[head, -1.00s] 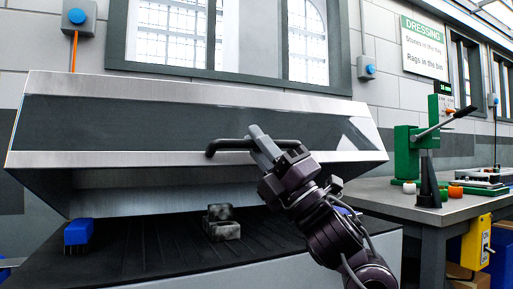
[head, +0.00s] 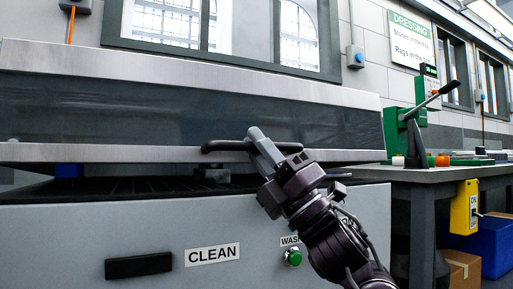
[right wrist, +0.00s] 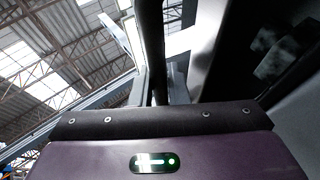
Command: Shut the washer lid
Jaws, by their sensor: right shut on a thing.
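The washer lid (head: 110,112) is a wide grey metal hood with a dark front panel, seen in the head view. It is lowered most of the way, with a narrow dark gap above the washer body (head: 80,222). A black bar handle (head: 222,146) runs along its lower front edge. My right gripper (head: 262,145) is shut on the handle. In the right wrist view the dark handle bar (right wrist: 151,50) stands upright in front of the gripper. Inside the gap a blue brush (head: 69,171) and a grey metal part (head: 211,174) show partly. My left gripper is not in view.
The washer front has a CLEAN label (head: 212,254), a black pull (head: 138,265) and a green button (head: 293,257). A workbench (head: 440,173) with a green lever press (head: 402,130) stands at the right. A blue bin (head: 487,245) and a cardboard box (head: 460,268) are below it.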

